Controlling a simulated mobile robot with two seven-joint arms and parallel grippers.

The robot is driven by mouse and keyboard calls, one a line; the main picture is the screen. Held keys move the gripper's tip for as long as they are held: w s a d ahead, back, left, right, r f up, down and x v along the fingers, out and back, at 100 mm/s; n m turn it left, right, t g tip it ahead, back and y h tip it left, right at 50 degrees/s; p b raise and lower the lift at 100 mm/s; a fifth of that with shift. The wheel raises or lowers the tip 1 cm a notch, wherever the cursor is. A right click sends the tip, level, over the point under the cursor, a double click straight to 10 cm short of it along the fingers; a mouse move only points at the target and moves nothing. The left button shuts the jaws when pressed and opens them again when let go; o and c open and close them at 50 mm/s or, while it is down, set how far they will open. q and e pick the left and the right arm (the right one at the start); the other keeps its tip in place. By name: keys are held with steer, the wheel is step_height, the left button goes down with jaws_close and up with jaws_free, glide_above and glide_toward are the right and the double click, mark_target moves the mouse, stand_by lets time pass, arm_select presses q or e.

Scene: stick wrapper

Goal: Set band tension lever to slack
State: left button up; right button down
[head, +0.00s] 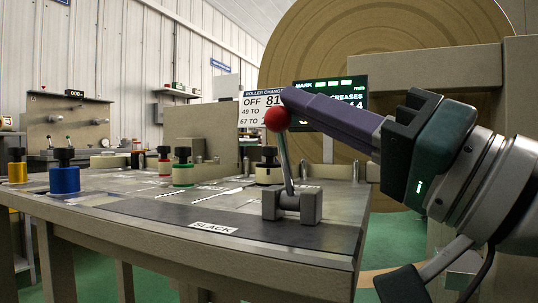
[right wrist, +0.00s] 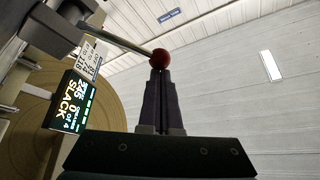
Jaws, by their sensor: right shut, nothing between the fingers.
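The band tension lever is a metal rod (head: 284,160) with a red ball knob (head: 277,119), standing in a grey pivot bracket (head: 291,204) on the table's dark strip. It leans slightly left, toward the side with the SLACK label (head: 213,228). My right gripper (head: 286,97) is shut and empty, its fingertips at the knob's upper right. In the right wrist view the knob (right wrist: 160,57) sits just beyond the closed fingertips (right wrist: 160,73); whether they touch is unclear. The display (right wrist: 70,105) there shows the word SLACK. My left gripper is not in view.
A blue knob (head: 64,179), a green one (head: 183,174) and a cream one (head: 268,172) stand on the table (head: 130,215). A sign (head: 262,108) and a large brown disc (head: 310,50) are behind. The air left of the lever is free.

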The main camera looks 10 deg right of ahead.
arm_select(q)
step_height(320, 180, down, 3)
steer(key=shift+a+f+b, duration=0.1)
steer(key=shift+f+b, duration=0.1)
steer(key=shift+b, duration=0.95)
arm_select(e)
steer(key=n, duration=0.1)
steer(key=s+n+y, duration=0.1)
steer(key=shift+s+a+f+n, duration=0.1)
steer(key=shift+a+f+n, duration=0.2)
steer(key=shift+a+f, duration=0.05)
steer(key=shift+g, duration=0.3)
